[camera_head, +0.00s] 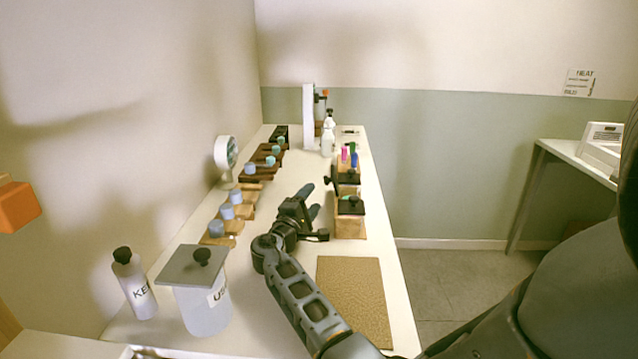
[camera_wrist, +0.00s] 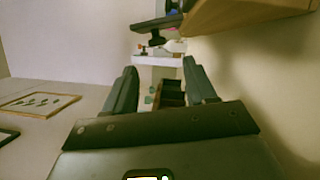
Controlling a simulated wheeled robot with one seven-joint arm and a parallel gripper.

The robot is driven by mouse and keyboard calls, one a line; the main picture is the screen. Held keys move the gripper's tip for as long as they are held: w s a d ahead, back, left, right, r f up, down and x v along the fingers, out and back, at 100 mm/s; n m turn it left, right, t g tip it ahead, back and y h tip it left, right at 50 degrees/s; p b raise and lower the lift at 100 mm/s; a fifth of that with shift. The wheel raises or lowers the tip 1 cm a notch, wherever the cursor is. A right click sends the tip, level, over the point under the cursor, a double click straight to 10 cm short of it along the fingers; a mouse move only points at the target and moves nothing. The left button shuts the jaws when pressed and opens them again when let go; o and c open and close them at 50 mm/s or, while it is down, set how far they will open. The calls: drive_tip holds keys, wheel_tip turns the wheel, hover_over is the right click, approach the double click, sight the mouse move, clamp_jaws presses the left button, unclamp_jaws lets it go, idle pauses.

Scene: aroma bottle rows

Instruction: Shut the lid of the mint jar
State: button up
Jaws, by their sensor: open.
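My gripper (camera_head: 311,200) is open and empty above the table, left of two wooden boxes with black tops. In the wrist view its two fingers (camera_wrist: 160,66) are spread apart. The farther box (camera_head: 347,189) has a black lid with a dark knob (camera_head: 330,181) sticking out to the left, so that lid seems to stand up. In the wrist view a dark plate with a knob (camera_wrist: 157,36) shows beyond the fingers, beside wood (camera_wrist: 240,14). No mint label is readable, so I cannot tell which is the mint jar.
Blue-capped bottles (camera_head: 228,211) stand in wooden holders along the left. A lidded clear container (camera_head: 205,304) and a grey bottle (camera_head: 138,290) stand at the front left. A brown mat (camera_head: 352,297) lies at the front right. A white spray bottle (camera_head: 327,140) stands behind.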

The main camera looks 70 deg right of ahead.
drive_tip(key=shift+s+d+r+g, duration=0.1)
drive_tip(key=shift+d+r+g, duration=0.05)
drive_tip(key=shift+d, duration=0.25)
drive_tip(key=shift+s+d+r+g, duration=0.1)
drive_tip(key=shift+d+g, duration=0.05)
drive_tip(key=shift+d, duration=0.25)
drive_tip(key=d+b, duration=0.1)
drive_tip(key=d, duration=0.6)
drive_tip(key=shift+s+r, duration=0.25)
drive_tip(key=shift+r, duration=0.05)
clamp_jaws()
